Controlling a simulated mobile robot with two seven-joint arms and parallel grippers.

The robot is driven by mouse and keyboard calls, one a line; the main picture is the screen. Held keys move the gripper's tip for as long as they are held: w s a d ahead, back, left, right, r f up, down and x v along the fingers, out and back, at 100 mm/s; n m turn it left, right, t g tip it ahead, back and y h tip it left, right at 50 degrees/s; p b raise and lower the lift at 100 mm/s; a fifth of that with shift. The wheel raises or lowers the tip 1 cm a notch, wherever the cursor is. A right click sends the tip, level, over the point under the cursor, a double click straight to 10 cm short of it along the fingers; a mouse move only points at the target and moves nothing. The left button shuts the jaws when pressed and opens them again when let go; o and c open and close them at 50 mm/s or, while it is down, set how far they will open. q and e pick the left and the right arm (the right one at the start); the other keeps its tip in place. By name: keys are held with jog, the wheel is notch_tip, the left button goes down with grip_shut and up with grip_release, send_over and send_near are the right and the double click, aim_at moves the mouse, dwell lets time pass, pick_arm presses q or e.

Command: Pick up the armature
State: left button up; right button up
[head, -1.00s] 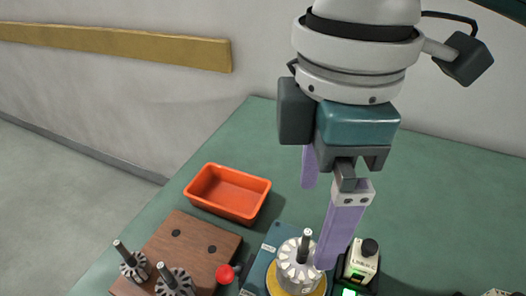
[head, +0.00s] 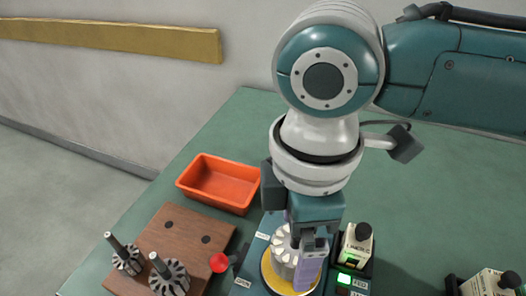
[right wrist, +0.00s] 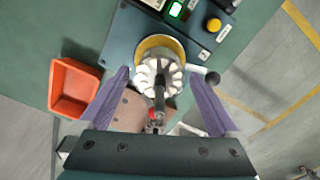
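An armature (head: 283,252) with a pale slotted core and dark shaft stands upright on the yellow ring of a blue winding machine (head: 257,248). It also shows in the right wrist view (right wrist: 160,72), between my fingers. My right gripper (head: 300,262) is open, its purple fingers pointing down beside the armature; in the right wrist view (right wrist: 157,77) a gap shows on each side of the core. Two more armatures, one at the left (head: 127,261) and one nearer (head: 169,277), stand in a wooden block (head: 183,236). My left gripper is not in view.
An orange tray (head: 219,183), empty, lies behind the wooden block. A red knob (head: 219,263) sits close left of the machine. The green table behind is clear.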

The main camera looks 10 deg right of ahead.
jog(key=shift+r, duration=0.1)
grip_shut()
dwell(0.5)
